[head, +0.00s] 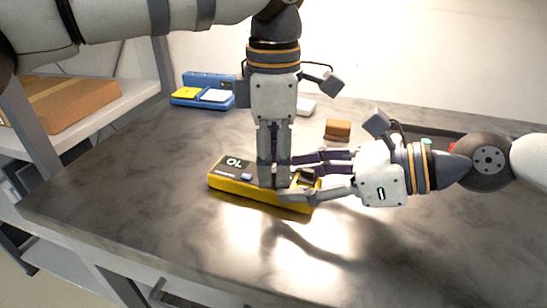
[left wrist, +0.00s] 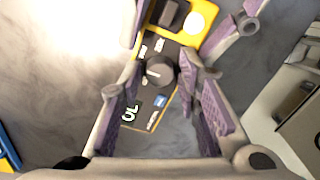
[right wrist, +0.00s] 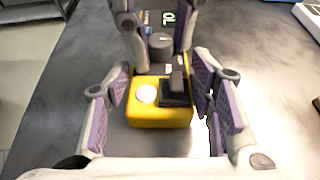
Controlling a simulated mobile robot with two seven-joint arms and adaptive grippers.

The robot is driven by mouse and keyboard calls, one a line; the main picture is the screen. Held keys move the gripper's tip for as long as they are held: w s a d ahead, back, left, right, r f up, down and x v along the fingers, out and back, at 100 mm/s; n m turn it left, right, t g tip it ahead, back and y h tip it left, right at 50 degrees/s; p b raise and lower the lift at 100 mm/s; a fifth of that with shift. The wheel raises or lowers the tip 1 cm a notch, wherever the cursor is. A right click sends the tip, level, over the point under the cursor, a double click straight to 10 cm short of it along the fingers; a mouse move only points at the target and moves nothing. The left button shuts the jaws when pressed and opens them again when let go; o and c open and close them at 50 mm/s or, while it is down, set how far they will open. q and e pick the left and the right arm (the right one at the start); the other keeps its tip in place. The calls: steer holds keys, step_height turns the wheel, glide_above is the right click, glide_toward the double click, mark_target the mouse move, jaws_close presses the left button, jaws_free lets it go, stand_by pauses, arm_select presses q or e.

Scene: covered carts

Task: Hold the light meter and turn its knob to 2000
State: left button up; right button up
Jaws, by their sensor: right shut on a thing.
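The light meter (head: 235,186) is a yellow case with a black face, lying flat on the table. Its display (head: 234,162) reads OL. Its dark round knob (left wrist: 158,71) has a white pointer mark; the scale numbers are too small to read. My left gripper (head: 273,180) points straight down over the meter, with its fingers open on either side of the knob. My right gripper (head: 300,178) reaches in from the right and is shut on the meter's end, which has a white round sensor (right wrist: 147,94) and a black block (right wrist: 175,90).
A blue case with yellow and white parts (head: 203,93) stands at the back left. A brown block (head: 338,130) and a white item (head: 306,106) lie behind the grippers. A cardboard box (head: 75,103) sits on a side shelf. The table's front left is clear.

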arm_select(q)
jaws_close()
steer(key=m, duration=0.4)
jaws_free()
stand_by(0.4)
